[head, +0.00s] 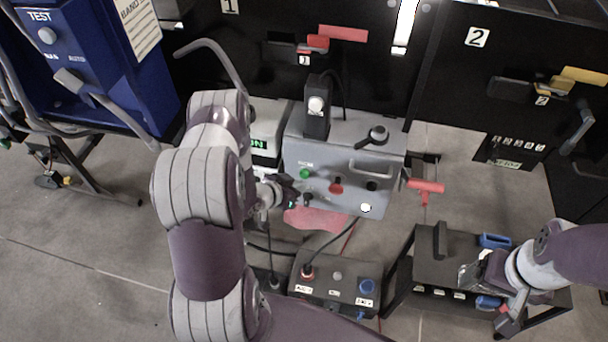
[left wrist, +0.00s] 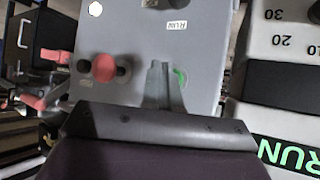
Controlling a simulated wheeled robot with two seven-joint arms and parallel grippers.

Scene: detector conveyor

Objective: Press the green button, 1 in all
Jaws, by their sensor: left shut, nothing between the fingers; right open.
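The green button (head: 305,173) is on the sloped front of a grey control box (head: 345,160) in the head view. In the left wrist view the green button (left wrist: 181,78) shows only in part, as a green arc beside and behind my fingers. My left gripper (head: 295,199) is shut and empty, close to the panel just below and left of the button. In the left wrist view its closed fingertips (left wrist: 162,68) overlap the button's left side; whether they touch it I cannot tell. My right gripper (head: 485,288) is open, over a black bench at the lower right.
A red knob (head: 336,188) sits right of the green button; it also shows in the left wrist view (left wrist: 104,68). A black lever (head: 377,136) and handle are on the box. A lower box with a blue button (head: 367,286) stands in front. A blue cabinet (head: 95,60) is at left.

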